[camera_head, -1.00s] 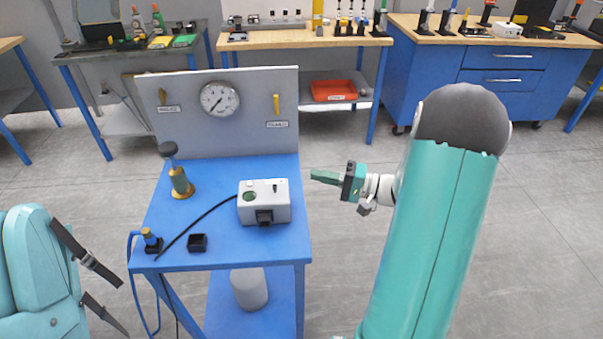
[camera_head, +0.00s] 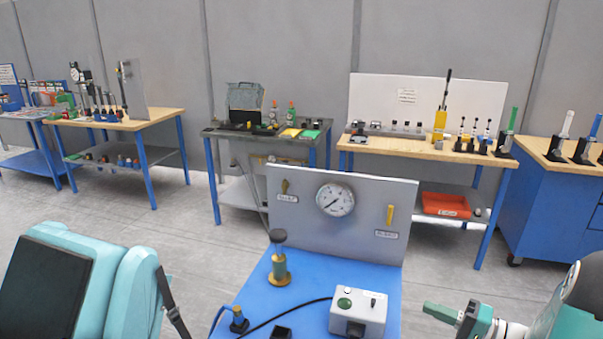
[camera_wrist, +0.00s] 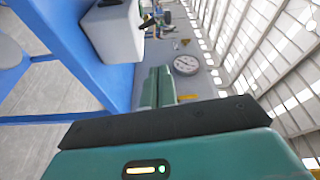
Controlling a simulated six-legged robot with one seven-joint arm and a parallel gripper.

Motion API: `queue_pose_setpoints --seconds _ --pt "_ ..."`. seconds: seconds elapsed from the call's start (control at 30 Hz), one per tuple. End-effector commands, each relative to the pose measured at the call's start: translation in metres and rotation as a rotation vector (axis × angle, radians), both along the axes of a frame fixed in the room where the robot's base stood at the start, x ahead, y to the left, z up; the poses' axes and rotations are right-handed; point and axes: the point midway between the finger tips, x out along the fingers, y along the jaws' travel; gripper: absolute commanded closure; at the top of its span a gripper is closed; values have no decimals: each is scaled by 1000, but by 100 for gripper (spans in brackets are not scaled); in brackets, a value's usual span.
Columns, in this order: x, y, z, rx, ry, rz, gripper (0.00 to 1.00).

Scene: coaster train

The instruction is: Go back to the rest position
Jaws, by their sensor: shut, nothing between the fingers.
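My gripper (camera_head: 440,313) shows at the lower right in the head view. Its green fingers are together and empty, pointing left toward the blue table. In the wrist view the closed fingers (camera_wrist: 157,88) point toward the gauge panel, with the white box at their left. In the head view my gripper is to the right of the white box (camera_head: 358,312), apart from it. My arm's upper part shows at the right edge; the rest of the arm is cut off.
The blue table (camera_head: 308,277) carries the white box, a brass-based valve (camera_head: 278,262) and a grey panel (camera_head: 372,240) with a round gauge (camera_head: 335,199). Workbenches line the back wall, with a red bin (camera_head: 446,205) on a shelf. Grey floor is open between them.

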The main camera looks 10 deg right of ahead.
Motion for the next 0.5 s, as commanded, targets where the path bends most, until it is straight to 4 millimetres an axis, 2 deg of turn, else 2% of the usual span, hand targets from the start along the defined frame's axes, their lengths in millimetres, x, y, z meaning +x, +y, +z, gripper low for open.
queue_pose_setpoints --seconds 0.17,0.3,0.5 --pt "-9 66 22 -132 141 191 100" --pt "-31 119 33 -299 286 336 100" --pt "-71 169 44 -586 438 444 100"
